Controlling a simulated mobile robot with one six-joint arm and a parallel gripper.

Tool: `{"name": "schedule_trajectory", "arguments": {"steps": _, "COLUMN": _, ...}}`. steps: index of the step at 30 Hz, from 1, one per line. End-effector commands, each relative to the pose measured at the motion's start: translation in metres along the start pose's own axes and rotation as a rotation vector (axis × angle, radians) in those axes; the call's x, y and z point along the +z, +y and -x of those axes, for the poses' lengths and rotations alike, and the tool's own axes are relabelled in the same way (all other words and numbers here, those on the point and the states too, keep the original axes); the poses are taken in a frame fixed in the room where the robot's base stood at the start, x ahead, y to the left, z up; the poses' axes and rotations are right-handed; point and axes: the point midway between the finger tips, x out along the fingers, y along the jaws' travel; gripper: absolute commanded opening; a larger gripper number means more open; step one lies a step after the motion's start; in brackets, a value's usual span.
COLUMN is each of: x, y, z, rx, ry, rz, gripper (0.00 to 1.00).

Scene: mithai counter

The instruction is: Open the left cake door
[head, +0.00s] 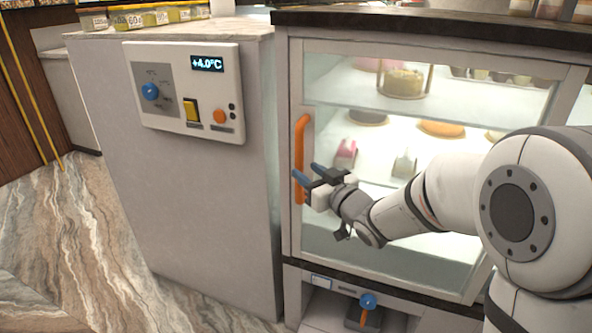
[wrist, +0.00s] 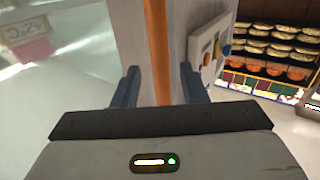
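The left cake door (head: 335,240) is a glass door in a pale frame and looks closed in the head view. Its upright orange handle (head: 300,137) is on the door's left side. My gripper (head: 306,170) is at the handle's lower half, with its two blue-grey fingers apart. In the wrist view the handle (wrist: 157,45) runs upright between the open fingers (wrist: 159,70), with gaps on both sides. I cannot tell how deep it sits between them. Cakes show behind the glass.
A control panel (head: 187,90) with a +4.0°C display is on the cabinet side at left. Below the door is a compartment with a blue knob (head: 368,300). Marbled floor (head: 85,250) is free at left. Shelves of sweets (wrist: 275,50) show at right in the wrist view.

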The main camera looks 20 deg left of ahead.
Motion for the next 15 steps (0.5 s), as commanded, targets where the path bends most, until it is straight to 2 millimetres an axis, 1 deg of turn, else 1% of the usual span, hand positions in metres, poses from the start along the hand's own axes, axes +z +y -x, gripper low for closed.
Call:
{"name": "schedule_trajectory", "arguments": {"steps": 1, "x": 0.002, "y": -0.001, "z": -0.009, "rx": -0.002, "ry": -0.001, "rz": 0.0, "gripper": 0.39}}
{"name": "schedule_trajectory", "arguments": {"steps": 6, "x": 0.002, "y": 0.0, "z": -0.033, "rx": 0.0, "ry": -0.001, "rz": -0.001, "gripper": 0.39}}
{"name": "schedule_trajectory", "arguments": {"steps": 10, "x": 0.001, "y": 0.0, "z": -0.041, "rx": 0.0, "ry": -0.001, "rz": -0.001, "gripper": 0.39}}
{"name": "schedule_trajectory", "arguments": {"steps": 15, "x": 0.0, "y": 0.0, "z": -0.044, "rx": 0.001, "ry": -0.002, "rz": -0.001, "gripper": 0.39}}
